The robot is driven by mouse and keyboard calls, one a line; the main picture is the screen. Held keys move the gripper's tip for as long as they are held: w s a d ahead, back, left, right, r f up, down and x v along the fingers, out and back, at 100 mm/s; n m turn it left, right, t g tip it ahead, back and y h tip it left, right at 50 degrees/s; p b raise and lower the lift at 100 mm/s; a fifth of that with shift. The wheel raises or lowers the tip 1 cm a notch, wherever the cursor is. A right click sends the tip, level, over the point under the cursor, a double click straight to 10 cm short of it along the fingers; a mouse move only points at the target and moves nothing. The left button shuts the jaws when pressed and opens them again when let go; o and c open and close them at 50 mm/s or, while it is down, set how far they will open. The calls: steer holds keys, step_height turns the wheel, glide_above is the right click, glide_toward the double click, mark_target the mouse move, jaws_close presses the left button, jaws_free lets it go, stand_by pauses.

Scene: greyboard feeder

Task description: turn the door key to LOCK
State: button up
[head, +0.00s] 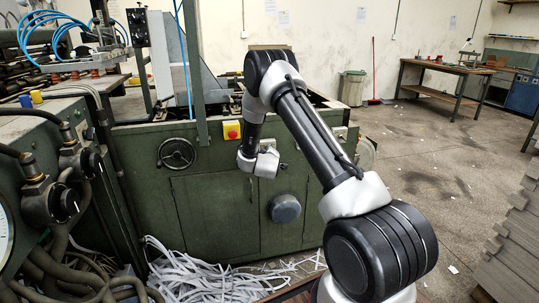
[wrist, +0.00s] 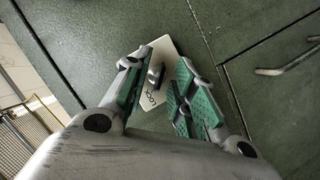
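In the wrist view a white plate (wrist: 160,55) with the word LOCK sits on the dark green door panel (wrist: 235,30). A small dark key (wrist: 155,74) stands out from this plate. My gripper (wrist: 160,80) is open, with its two green-padded fingers on either side of the key. The key is nearer the left finger, and I cannot tell if they touch. Part of the plate is hidden by the fingers. In the head view my wrist (head: 258,162) is at the front of the green cabinet (head: 215,205); the key and fingers cannot be made out there.
A metal handle (wrist: 290,62) shows at the right of the wrist view. In the head view a handwheel (head: 177,153), a red button on a yellow box (head: 232,131) and a round grey cover (head: 285,208) are on the cabinet. Paper strips (head: 205,275) lie on the floor below.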

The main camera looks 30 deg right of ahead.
steer(key=v, duration=1.2)
steer(key=shift+d, duration=0.1)
